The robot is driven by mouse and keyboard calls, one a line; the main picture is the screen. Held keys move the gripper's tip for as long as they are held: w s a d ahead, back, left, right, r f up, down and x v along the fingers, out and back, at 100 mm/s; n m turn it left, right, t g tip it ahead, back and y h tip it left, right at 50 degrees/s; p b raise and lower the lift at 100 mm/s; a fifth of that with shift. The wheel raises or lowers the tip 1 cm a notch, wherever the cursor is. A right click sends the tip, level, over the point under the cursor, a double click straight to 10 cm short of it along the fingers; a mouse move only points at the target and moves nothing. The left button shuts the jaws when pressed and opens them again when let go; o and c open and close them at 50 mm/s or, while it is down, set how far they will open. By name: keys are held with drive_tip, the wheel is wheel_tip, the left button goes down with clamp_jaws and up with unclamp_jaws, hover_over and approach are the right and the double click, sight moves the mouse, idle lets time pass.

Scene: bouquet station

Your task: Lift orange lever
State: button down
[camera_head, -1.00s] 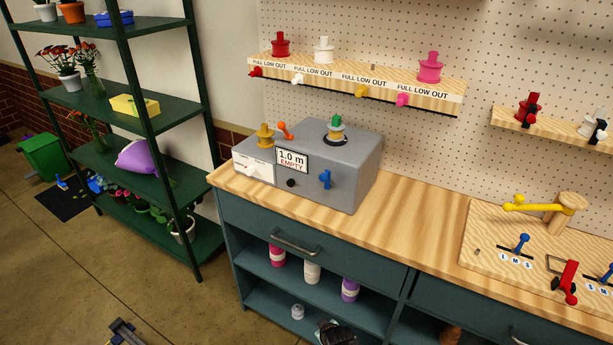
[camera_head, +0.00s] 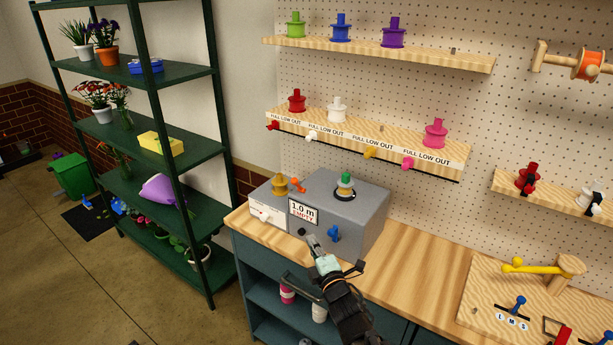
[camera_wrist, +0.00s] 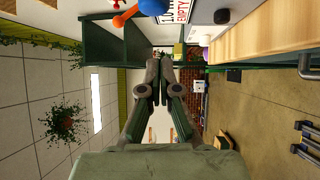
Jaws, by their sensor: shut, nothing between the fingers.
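A shelf with spools and knobs (camera_head: 370,145) hangs above. The wooden counter (camera_head: 430,262) to the right is clear near the machine.

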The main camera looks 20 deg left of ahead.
wheel_tip(320, 180, up, 7)
drive_tip(key=d+n+p, duration=0.1)
drive_tip(key=n, duration=0.2)
drive_tip(key=shift+w+y, duration=0.25)
drive_tip(key=shift+y, duration=0.15)
drive_tip(key=shift+w+a+f, duration=0.1)
drive_tip(key=shift+f, duration=0.05)
drive_tip(key=b, duration=0.3)
approach(296, 184)
drive_tip(key=x, duration=0.6)
drive_tip(key=shift+w+a, duration=0.45)
